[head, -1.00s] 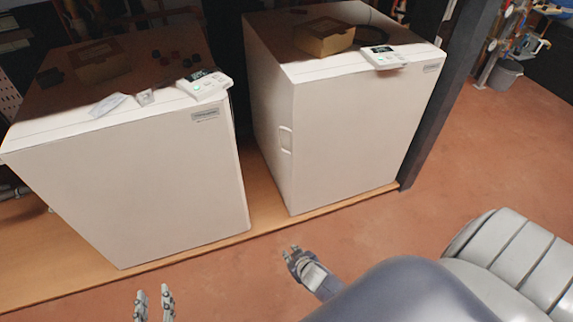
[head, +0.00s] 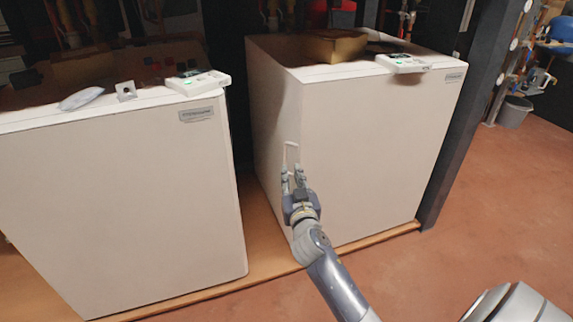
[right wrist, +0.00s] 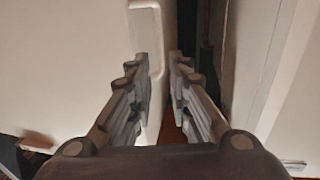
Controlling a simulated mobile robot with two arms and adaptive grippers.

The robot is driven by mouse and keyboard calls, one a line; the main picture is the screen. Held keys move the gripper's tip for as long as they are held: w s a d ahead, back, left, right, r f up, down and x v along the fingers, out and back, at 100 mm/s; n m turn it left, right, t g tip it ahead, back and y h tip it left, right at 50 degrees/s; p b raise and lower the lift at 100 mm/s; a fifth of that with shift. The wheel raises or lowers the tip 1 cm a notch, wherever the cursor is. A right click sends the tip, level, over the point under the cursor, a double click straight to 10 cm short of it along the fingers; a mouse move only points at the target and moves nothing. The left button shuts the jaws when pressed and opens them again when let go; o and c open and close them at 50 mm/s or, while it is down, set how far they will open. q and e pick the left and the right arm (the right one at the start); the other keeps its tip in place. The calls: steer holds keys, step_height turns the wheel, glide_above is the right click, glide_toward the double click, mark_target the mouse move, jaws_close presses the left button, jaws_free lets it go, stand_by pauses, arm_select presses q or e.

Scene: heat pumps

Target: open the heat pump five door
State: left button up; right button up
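Two white heat pumps stand side by side, the left one (head: 120,200) and the right one (head: 380,150); their labels are too small to read, so I cannot tell which is number five. The right pump's door is shut, with a pale handle (head: 291,152) at its left edge. My right gripper (head: 293,172) is at the lower end of this handle, fingers pointing up at it. In the right wrist view its fingers (right wrist: 163,75) are apart, with the handle (right wrist: 148,45) ahead and nothing gripped. My left gripper is out of view.
Small control panels (head: 198,82) (head: 403,63) sit on the pumps' front top edges, and a cardboard box (head: 330,46) lies on the right pump. A dark post (head: 465,125) stands right of it. The reddish floor (head: 500,190) in front is clear.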

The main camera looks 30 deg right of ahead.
mark_target(285, 155)
steer(key=b+x, duration=0.2)
steer(key=x, duration=0.7)
steer(key=shift+w, duration=0.1)
steer(key=shift+c, duration=0.3)
jaws_close()
